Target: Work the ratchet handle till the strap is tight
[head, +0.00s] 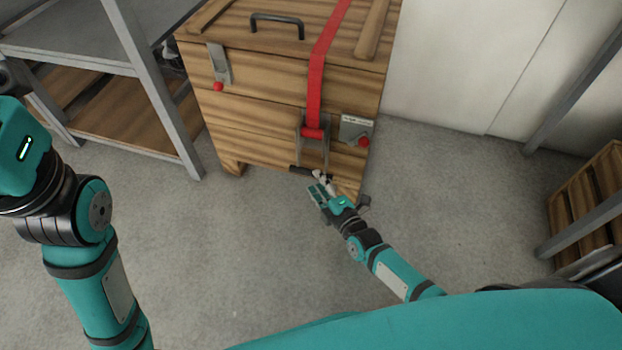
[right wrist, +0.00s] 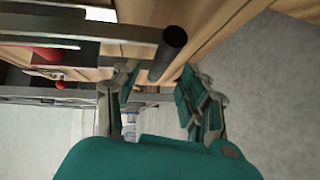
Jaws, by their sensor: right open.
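A red strap (head: 316,85) runs over the wooden crate (head: 262,128) and down its front into a grey metal ratchet (head: 325,150) with red strap wound at its top. The ratchet handle hangs low, with a black grip (head: 299,169) across its end. My right gripper (head: 322,184) is just below and right of the grip. In the right wrist view, its fingers (right wrist: 158,98) are open, and the black grip (right wrist: 170,42) lies ahead, in line with the gap between them. I cannot tell whether they touch it. My left arm shows at the left, its gripper out of view.
Two latches with red knobs, a left one (head: 219,66) and a right one (head: 356,130), flank the ratchet. A metal shelf (head: 130,68) stands left and a slatted wooden crate (head: 590,200) right. The floor (head: 220,250) in front is clear.

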